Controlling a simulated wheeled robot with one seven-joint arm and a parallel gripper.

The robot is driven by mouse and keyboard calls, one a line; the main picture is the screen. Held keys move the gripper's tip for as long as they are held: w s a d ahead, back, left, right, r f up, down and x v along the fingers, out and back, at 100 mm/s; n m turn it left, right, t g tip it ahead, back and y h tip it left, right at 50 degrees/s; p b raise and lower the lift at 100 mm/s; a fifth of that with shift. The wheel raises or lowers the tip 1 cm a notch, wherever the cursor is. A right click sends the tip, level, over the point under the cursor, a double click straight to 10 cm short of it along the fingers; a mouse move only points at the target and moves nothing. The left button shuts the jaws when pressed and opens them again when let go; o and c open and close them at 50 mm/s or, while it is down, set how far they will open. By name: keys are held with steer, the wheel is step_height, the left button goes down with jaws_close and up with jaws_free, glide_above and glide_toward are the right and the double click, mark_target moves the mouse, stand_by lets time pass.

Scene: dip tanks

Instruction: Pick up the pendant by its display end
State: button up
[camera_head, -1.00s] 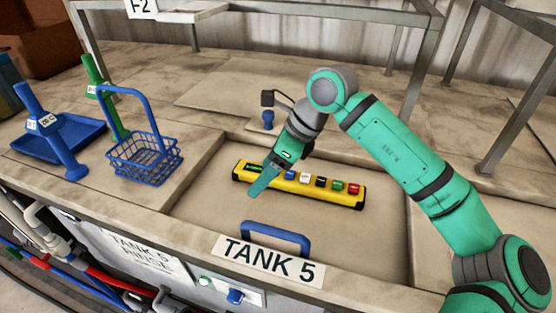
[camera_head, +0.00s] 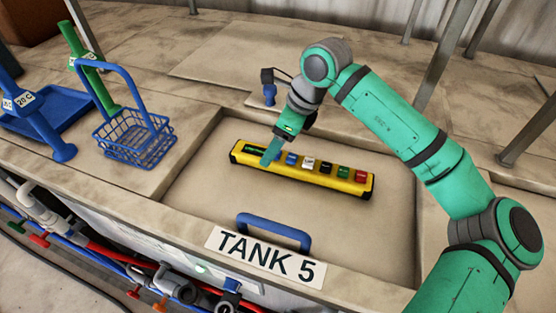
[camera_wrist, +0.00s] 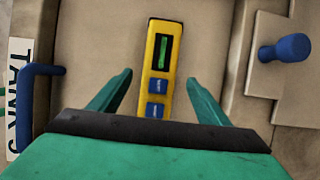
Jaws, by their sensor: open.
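The yellow pendant (camera_head: 318,177) lies flat on the closed lid of tank 5. Its dark display with green marks is at its left end in the head view, and a row of coloured buttons runs to its right end. In the wrist view the pendant (camera_wrist: 157,75) shows its display end at the top and two blue buttons below; the rest is hidden behind my gripper body. My gripper (camera_head: 272,152) is open above the display end. In the wrist view the fingers of my gripper (camera_wrist: 158,90) are on either side of the pendant, with clear gaps.
The lid's blue handle (camera_head: 274,230) stands in front of the pendant, above the TANK 5 label (camera_head: 266,255). A blue knob (camera_head: 269,93) stands behind. A blue wire basket (camera_head: 135,140) and a blue tray (camera_head: 75,108) are at left. The lid around the pendant is bare.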

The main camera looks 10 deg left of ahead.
mark_target(246, 152)
steer(key=shift+x, duration=2.35)
steer(key=shift+s+a, duration=0.1)
steer(key=c, duration=1.3)
steer(key=shift+o, duration=0.2)
